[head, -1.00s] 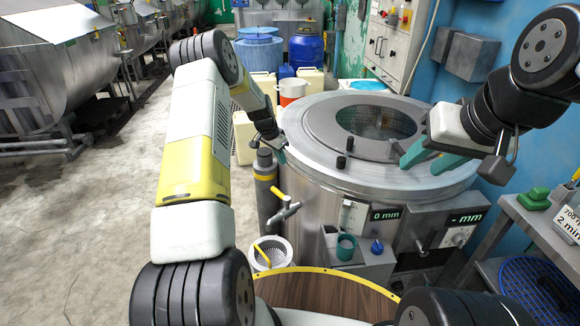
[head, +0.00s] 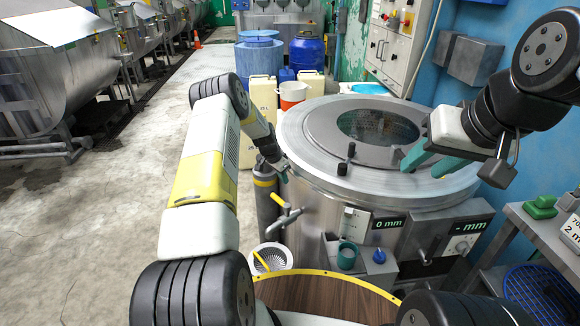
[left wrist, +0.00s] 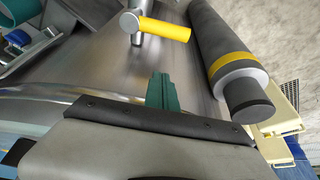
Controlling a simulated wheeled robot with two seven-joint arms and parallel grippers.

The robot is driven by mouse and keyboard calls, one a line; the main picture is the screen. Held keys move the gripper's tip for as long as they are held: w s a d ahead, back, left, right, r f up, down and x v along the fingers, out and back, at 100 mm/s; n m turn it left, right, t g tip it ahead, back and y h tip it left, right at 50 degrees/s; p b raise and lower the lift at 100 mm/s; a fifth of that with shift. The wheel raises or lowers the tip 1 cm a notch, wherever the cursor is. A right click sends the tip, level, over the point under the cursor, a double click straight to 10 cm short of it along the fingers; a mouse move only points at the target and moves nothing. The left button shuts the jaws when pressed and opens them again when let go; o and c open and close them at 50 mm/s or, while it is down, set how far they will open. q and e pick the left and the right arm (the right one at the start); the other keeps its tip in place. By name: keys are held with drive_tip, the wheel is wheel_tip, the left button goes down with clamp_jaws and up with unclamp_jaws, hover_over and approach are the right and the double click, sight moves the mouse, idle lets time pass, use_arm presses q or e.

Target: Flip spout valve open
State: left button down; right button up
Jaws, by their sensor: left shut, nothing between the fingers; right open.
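The spout valve (head: 287,216) is a metal tap on the drum's (head: 318,205) lower front side, with a yellow lever handle (head: 279,199) slanting up and left. In the left wrist view the yellow handle (left wrist: 166,29) shows at top centre beside its metal spout (left wrist: 135,22). My left gripper (head: 283,170) is by the drum wall, just above the handle. Its teal fingers (left wrist: 162,92) are shut and empty, apart from the handle. My right gripper (head: 422,163) is open over the drum's rim at the right, holding nothing.
A grey cylinder with a yellow band (head: 265,200) stands just left of the valve. A white perforated basket (head: 276,256) sits below it. Floor at left is clear.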

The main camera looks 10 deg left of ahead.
sight(280, 201)
use_arm(q)
wheel_tip(280, 201, down, 7)
drive_tip(key=s+a, duration=0.1)
drive_tip(key=shift+s, duration=0.2)
